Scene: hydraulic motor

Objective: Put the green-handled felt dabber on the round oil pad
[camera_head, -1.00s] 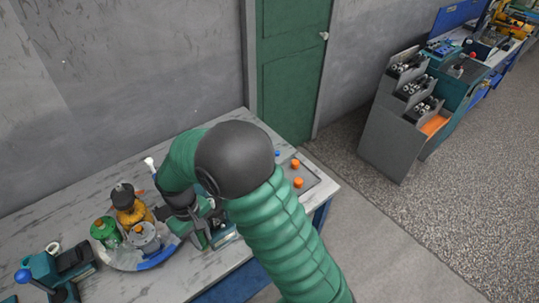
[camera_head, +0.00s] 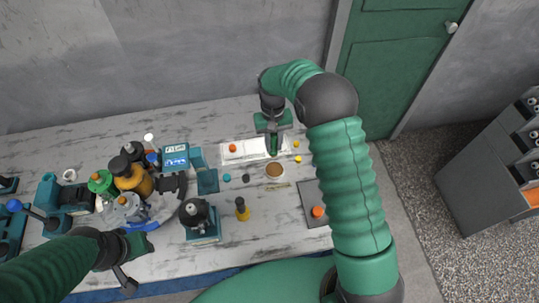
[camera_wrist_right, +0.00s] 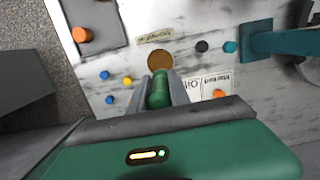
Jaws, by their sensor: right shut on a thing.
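My right gripper (camera_head: 273,140) is shut on the green-handled felt dabber (camera_head: 274,146). The dabber's green handle also shows between the fingers in the right wrist view (camera_wrist_right: 158,90); its felt end is hidden. The round oil pad (camera_head: 274,170) is a brown disc on the marble bench, just in front of the held dabber in the head view. In the right wrist view the pad (camera_wrist_right: 160,60) lies just beyond the fingertips. How high the dabber is above the bench I cannot tell. My left gripper (camera_head: 132,264) is at the bench's front left, its jaw opening unclear.
White cards with an orange knob (camera_head: 232,148) lie beside the right gripper. A grey tray with an orange knob (camera_head: 317,211) is to the right. A yellow-based black tool (camera_head: 241,209), a microscope-like device (camera_head: 199,219) and a round tray of bottles (camera_head: 156,207) stand left.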

